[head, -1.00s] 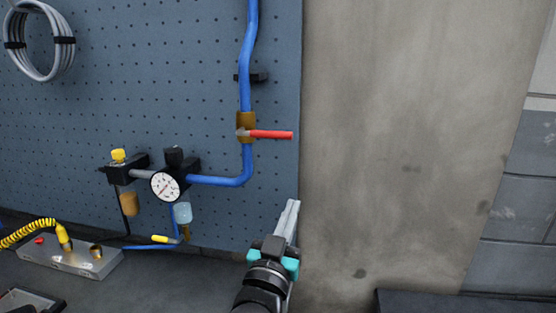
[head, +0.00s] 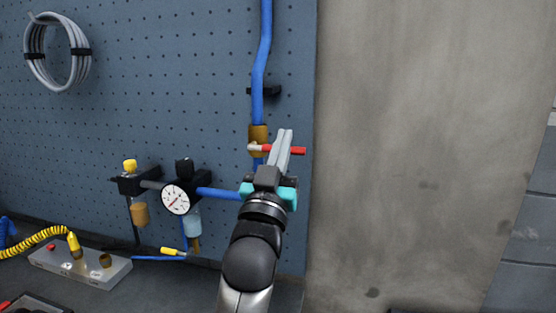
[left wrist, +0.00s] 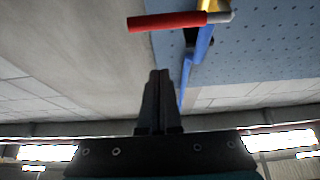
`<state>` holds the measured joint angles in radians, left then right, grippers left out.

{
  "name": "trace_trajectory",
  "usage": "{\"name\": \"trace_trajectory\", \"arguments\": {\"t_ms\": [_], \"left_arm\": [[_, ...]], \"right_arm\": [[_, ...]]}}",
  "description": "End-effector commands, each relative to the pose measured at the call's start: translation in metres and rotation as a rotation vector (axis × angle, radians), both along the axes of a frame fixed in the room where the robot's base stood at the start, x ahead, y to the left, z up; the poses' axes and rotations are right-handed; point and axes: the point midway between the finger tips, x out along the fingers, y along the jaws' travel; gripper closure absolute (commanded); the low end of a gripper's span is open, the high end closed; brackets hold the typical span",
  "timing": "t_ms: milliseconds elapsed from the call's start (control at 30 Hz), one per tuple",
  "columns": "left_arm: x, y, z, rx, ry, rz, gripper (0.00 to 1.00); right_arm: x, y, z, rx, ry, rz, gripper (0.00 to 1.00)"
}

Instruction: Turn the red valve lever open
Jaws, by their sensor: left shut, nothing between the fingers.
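The red valve lever (head: 298,151) points right, roughly level, from the brass valve (head: 258,134) on the vertical blue pipe. My left gripper (head: 285,132) is shut and empty. In the head view its fingers cover the middle of the lever, with red showing on both sides. In the left wrist view the lever (left wrist: 168,21) lies across the top, beyond the fingertips (left wrist: 159,73), with a visible gap in the picture. I cannot tell whether the fingers touch it. My right gripper is not in view.
The blue pipe (head: 264,60) runs up the pegboard (head: 170,80). A pressure gauge (head: 175,199) and filter units stand left of my arm. A metal block (head: 80,266) with a yellow coiled hose sits on the bench. Bare wall (head: 420,150) lies to the right.

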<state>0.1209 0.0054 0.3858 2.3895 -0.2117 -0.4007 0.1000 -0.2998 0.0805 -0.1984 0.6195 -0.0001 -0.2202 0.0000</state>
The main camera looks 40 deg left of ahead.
Motion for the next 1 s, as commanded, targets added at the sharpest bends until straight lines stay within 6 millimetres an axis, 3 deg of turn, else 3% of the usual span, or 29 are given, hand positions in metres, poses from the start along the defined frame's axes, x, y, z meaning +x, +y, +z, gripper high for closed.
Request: {"name": "trace_trajectory", "arguments": {"t_ms": [167, 300, 500, 1000], "left_arm": [[0.026, 0.015, 0.021, 0.000, -0.001, 0.001, 1.00], [0.030, 0.017, -0.005, -0.003, 0.005, 0.001, 1.00], [0.032, 0.019, -0.020, -0.003, 0.002, 0.001, 1.00], [0.034, 0.019, -0.023, 0.005, 0.004, 0.001, 1.00]], "right_arm": [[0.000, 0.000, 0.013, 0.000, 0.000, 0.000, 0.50], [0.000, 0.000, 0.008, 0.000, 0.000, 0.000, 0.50], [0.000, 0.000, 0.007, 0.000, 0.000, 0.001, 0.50], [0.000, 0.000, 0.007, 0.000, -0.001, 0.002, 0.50]]}}
